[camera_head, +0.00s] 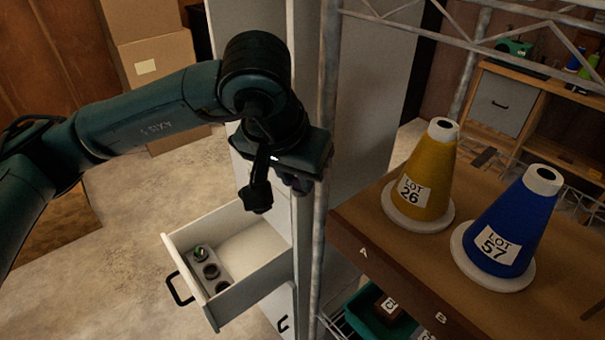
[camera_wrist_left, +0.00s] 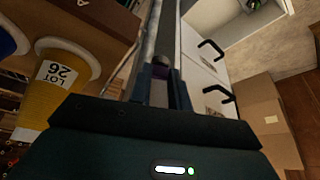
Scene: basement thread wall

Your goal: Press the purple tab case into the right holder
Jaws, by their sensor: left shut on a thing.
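My left gripper (camera_head: 298,185) is up beside the white cabinet and the metal rack post, above the open drawer (camera_head: 255,283). It is shut on a small dark purple thing, likely the purple tab case, which shows between the fingers in the left wrist view (camera_wrist_left: 161,61). Most of the case is hidden by the fingers and wrist. In the drawer lies a grey strip (camera_head: 225,273) with a row of round holders. The far holder has a green piece (camera_head: 200,252) in it; the other two look dark. I cannot tell which one is the right holder. My right gripper is out of view.
The rack post (camera_head: 325,150) stands close to the gripper. A brown shelf (camera_head: 385,255) holds a yellow cone (camera_head: 424,175) marked 26 and a blue cone (camera_head: 505,225) marked 57. Cardboard boxes (camera_head: 155,60) stand at the back left. The floor left of the drawer is clear.

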